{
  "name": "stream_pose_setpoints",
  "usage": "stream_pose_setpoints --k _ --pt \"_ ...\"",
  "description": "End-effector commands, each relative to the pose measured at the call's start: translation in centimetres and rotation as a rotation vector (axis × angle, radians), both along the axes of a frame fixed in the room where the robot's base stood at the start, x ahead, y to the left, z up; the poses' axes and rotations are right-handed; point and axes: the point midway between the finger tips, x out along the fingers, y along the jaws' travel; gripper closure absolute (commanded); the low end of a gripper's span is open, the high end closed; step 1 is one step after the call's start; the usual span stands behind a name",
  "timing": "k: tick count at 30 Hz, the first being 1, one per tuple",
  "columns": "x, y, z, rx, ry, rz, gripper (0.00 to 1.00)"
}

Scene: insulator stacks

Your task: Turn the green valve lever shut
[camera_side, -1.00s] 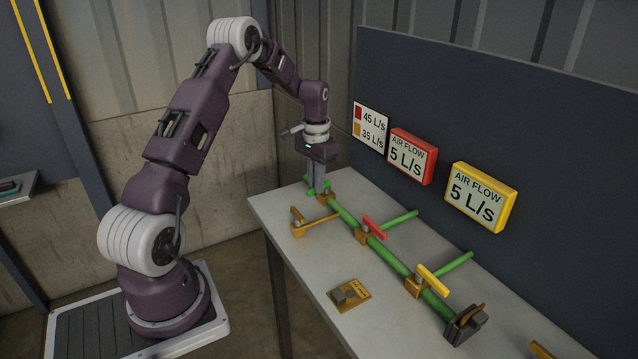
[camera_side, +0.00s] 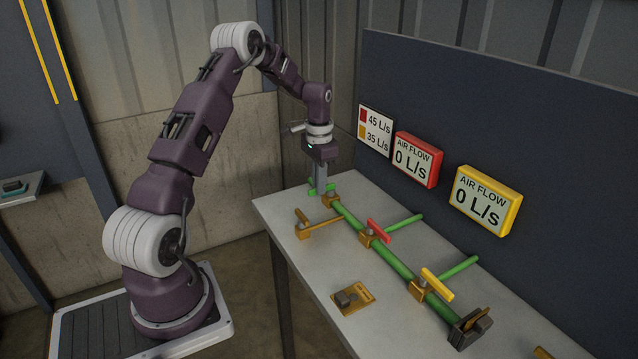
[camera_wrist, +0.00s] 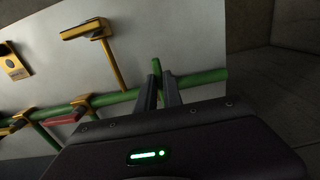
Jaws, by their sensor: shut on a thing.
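The green valve lever (camera_side: 330,187) is at the far end of the green pipe (camera_side: 388,256). My gripper (camera_side: 320,190) points down and is shut on the lever, whose ends show on both sides of the fingers. In the wrist view, the tip of the green lever (camera_wrist: 156,67) sticks out past my gripper's fingers (camera_wrist: 161,84), crosswise to the green pipe (camera_wrist: 205,76). The fingers hide the lever's middle. The red airflow sign (camera_side: 416,160) and the yellow airflow sign (camera_side: 486,199) both read 0 L/s.
A red lever (camera_side: 379,230) and a yellow lever (camera_side: 436,284) sit on brass valves along the pipe. A brass side branch (camera_side: 323,223) is nearby. A white sign (camera_side: 375,131) reads 45 and 35 L/s. A brass plate (camera_side: 353,298) lies on the table's near side.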

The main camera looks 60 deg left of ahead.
Motion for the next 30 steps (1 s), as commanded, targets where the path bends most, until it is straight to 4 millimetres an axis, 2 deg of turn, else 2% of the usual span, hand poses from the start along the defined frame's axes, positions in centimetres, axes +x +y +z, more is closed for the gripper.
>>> stream_pose_setpoints --k 1,4,14,24,30 --pt "0.1 0.1 0.1 0.003 -0.004 -0.002 0.87" --pt "0.1 0.1 0.1 0.003 -0.003 -0.001 0.68" --pt "0.1 0.1 0.4 0.002 -0.002 0.0 0.67" --pt "0.1 0.1 6.5 0.004 -0.004 -0.001 0.67" --pt "0.0 0.0 7.2 0.002 -0.002 -0.001 0.67"
